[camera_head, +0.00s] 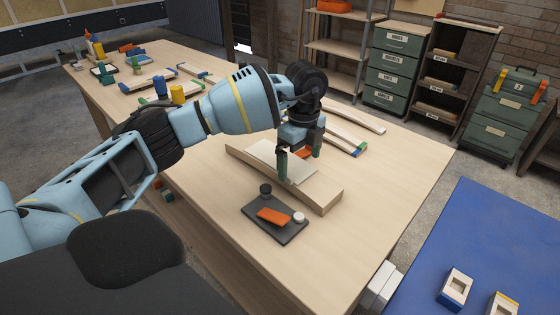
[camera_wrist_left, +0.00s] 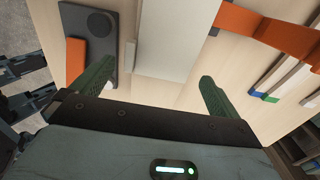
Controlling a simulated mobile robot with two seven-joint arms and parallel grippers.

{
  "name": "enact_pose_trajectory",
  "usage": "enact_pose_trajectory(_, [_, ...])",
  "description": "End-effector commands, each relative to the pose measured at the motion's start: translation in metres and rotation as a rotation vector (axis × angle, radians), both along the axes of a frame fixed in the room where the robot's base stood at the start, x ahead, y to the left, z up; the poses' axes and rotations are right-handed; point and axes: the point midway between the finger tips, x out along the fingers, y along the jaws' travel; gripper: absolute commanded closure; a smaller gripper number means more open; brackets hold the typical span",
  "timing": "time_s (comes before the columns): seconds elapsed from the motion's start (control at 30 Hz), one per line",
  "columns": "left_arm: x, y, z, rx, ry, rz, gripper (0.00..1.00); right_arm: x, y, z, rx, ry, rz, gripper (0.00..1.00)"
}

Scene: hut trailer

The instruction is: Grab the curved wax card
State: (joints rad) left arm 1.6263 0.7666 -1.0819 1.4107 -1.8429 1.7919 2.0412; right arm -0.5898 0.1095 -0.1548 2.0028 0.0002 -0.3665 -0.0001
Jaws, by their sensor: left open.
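My left gripper (camera_head: 300,167) is open, pointing down close over a long wooden block (camera_head: 325,193) on the table. A pale, flat sheet-like piece (camera_head: 272,160) lies along that block. In the left wrist view the pale piece (camera_wrist_left: 165,40) runs between the two spread fingers (camera_wrist_left: 156,72), with nothing visibly gripped. An orange, bent strip (camera_wrist_left: 265,27) shows at the upper right there; in the head view a bit of orange (camera_head: 304,153) shows behind the fingers. I cannot tell for certain which is the curved wax card. Contact with the fingers is unclear.
A dark tray (camera_head: 270,233) with an orange block (camera_head: 274,216), a black knob (camera_head: 265,190) and a white puck (camera_head: 299,217) is in front. Pale rails (camera_head: 345,118) lie behind. Coloured tools (camera_head: 150,83) crowd the far left. The table's right side is clear.

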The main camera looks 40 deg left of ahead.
Motion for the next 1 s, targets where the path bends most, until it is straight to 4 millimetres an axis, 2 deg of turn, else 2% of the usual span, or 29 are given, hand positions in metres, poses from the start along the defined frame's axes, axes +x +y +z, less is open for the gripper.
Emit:
enact_pose_trajectory(0.13, [-0.001,0.0,-0.015,0.001,0.0,-0.001,0.0,0.001,0.0,0.0,0.001,-0.002,-0.001,1.0])
enact_pose_trajectory(0.4, [0.0,0.0,-0.017,0.0,-0.002,-0.001,0.0,-0.001,0.0,0.0,0.001,0.002,-0.001,1.0])
enact_pose_trajectory(0.7, [0.0,0.0,-0.017,0.0,-0.002,-0.001,0.38,-0.006,0.0,-0.001,0.001,0.011,-0.002,1.0])
enact_pose_trajectory(1.0, [0.0,0.0,-0.017,0.0,-0.002,-0.001,0.39,-0.006,0.0,-0.001,0.001,0.012,-0.002,1.0])
